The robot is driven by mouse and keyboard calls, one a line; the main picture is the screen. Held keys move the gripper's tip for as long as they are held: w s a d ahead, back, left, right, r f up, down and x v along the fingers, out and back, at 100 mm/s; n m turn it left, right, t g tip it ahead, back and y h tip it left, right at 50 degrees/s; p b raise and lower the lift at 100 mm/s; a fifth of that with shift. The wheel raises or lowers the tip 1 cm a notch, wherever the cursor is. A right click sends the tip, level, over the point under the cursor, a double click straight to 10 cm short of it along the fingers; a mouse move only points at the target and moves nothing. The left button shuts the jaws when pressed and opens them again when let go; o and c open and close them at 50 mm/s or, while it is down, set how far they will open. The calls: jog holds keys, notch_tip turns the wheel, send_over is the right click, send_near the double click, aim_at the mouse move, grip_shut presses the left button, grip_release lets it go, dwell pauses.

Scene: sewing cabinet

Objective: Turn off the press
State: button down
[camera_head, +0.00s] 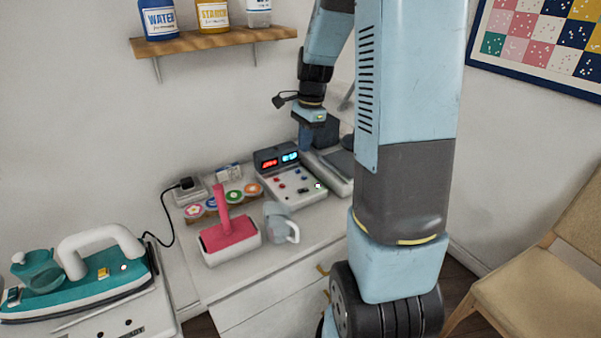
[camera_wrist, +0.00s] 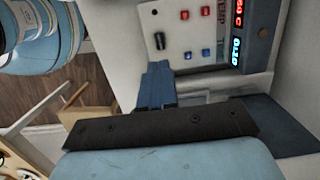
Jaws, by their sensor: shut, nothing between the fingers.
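The press's control box (camera_head: 293,187) stands on the cabinet top, white with a dark display housing at its back. Its red and blue displays are lit. In the wrist view, the white panel (camera_wrist: 178,22) carries red and blue buttons, a dark knob (camera_wrist: 160,40) and a small dark switch (camera_wrist: 155,12). The flat white and grey body (camera_head: 337,168) beside it is partly hidden behind my arm. My gripper (camera_head: 305,140) points down near the box's back right, apart from the buttons. Its blue fingers (camera_wrist: 158,86) are shut and empty.
A pink-topped roller-like tool (camera_head: 229,238) and a clear grey jug (camera_head: 280,222) stand in front of the box. A teal iron (camera_head: 85,280) stands far left. A bottle shelf (camera_head: 215,40) hangs above.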

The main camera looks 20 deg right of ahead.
aim_at(298, 191)
jog(key=f, duration=0.4)
jog(key=a+f, duration=0.1)
jog(key=f, duration=0.4)
jog(key=a+f, duration=0.1)
jog(key=f, duration=0.3)
jog(key=shift+s+f, duration=0.1)
jog(key=shift+f, duration=0.25)
